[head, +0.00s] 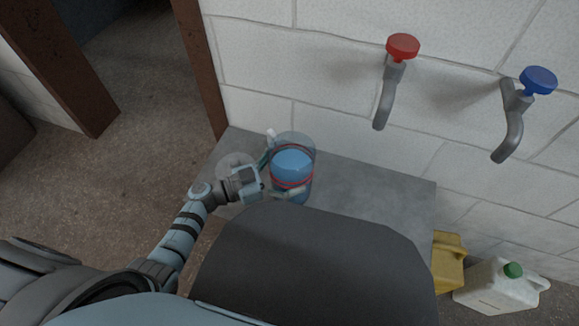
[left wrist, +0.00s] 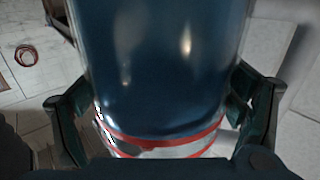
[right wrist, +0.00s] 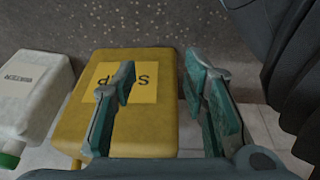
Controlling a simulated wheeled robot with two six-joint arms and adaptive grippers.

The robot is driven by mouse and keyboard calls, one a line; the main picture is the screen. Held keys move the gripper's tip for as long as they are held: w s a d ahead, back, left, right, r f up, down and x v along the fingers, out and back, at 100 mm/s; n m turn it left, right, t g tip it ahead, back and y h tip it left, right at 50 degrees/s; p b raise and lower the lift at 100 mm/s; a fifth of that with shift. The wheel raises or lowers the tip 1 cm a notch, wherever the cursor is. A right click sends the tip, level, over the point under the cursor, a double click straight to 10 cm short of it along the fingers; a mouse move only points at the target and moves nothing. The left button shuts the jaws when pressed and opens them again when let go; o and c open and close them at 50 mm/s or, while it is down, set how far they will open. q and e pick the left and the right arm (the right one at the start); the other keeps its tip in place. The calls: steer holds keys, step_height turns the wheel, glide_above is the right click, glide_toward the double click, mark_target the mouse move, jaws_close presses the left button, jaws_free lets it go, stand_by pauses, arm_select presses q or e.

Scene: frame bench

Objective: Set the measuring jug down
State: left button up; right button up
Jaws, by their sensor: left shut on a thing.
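The measuring jug (head: 292,163) is a clear cylinder with blue liquid and red bands. In the head view it is upright over the grey bench (head: 385,185). I cannot tell whether its base touches the bench. My left gripper (head: 280,182) is shut on the jug from the left. In the left wrist view the jug (left wrist: 160,65) fills the middle, between the two fingers. My right gripper (right wrist: 158,82) is open and empty in the right wrist view, above a yellow container (right wrist: 150,128). The dark body part of mine hides the bench's front.
A red-handled tap (head: 385,90) and a blue-handled tap (head: 512,125) stick out of the white block wall (head: 300,55). A white canister with a green cap (head: 500,288) stands at lower right beside the yellow container (head: 447,262). The bench right of the jug is clear.

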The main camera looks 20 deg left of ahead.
arm_select(q)
steer(key=shift+r, duration=0.15)
arm_select(e)
steer(key=shift+r, duration=0.1)
arm_select(q)
steer(key=shift+f, duration=0.2)
arm_select(e)
steer(key=shift+w+r, duration=0.15)
arm_select(q)
steer(key=o, duration=1.8)
steer(key=shift+c, duration=0.2)
steer(key=p+v, duration=0.2)
steer(key=v, duration=1)
arm_select(e)
steer(key=s+f, duration=0.2)
steer(key=s, duration=0.1)
steer(key=shift+d+f, duration=0.3)
steer(key=shift+f, duration=0.1)
arm_select(q)
steer(key=shift+r, duration=0.15)
arm_select(e)
steer(key=shift+w, duration=0.1)
